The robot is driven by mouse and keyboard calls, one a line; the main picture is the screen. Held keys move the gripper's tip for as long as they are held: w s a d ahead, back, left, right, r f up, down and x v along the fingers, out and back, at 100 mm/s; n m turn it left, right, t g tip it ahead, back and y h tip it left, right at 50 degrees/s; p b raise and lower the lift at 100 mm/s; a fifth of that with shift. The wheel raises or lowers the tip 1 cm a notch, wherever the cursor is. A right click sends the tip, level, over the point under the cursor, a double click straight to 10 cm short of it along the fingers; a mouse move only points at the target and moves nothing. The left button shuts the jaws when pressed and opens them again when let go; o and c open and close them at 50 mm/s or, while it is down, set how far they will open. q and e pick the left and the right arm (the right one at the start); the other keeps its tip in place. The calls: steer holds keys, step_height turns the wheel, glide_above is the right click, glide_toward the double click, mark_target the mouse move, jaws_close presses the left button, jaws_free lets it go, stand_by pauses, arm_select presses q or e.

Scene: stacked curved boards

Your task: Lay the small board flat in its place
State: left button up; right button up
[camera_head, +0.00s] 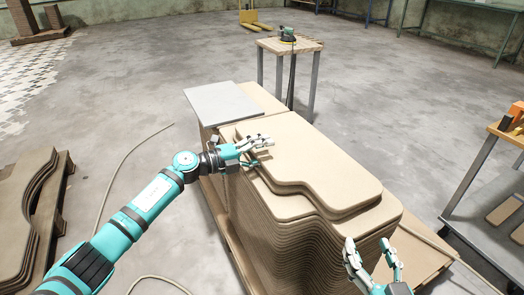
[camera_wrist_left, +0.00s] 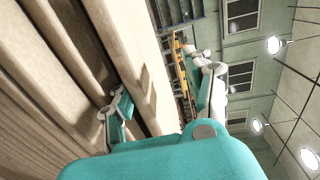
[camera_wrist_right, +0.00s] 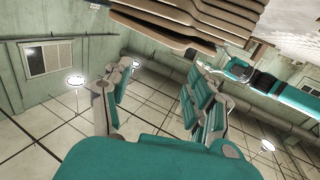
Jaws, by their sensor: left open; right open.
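The tan curved board (camera_head: 310,165) lies on top of a tall stack of similar boards (camera_head: 290,235); I cannot tell for certain whether it is the small board. My left gripper (camera_head: 258,151) is open at the stack's near left edge. One finger is over the top board and the other is lower, by its edge. In the left wrist view a board edge (camera_wrist_left: 135,55) shows between the open fingers, with a dark gap to the boards beneath. My right gripper (camera_head: 373,255) is open and empty by the stack's near right corner, its fingers pointing up. The stack's edges (camera_wrist_right: 165,22) show above it.
A grey flat sheet (camera_head: 222,103) lies at the stack's far left end. A small table (camera_head: 290,45) with a sander (camera_head: 287,34) stands behind. A cart (camera_head: 490,180) is at the right, and another board pile (camera_head: 30,215) is at the left. A cable (camera_head: 120,165) runs over the floor.

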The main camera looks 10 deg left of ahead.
steer(key=s+d+f+g+h+p, duration=0.2)
steer(key=s+f+g, duration=0.6)
steer(key=f, duration=0.4)
steer(key=shift+s+d+f+g+h+p, duration=0.15)
steer(key=shift+s+d+g+h+p, duration=0.25)
steer(key=shift+d+g+p, duration=0.45)
stand_by(2.1)
steer(key=shift+d, duration=0.25)
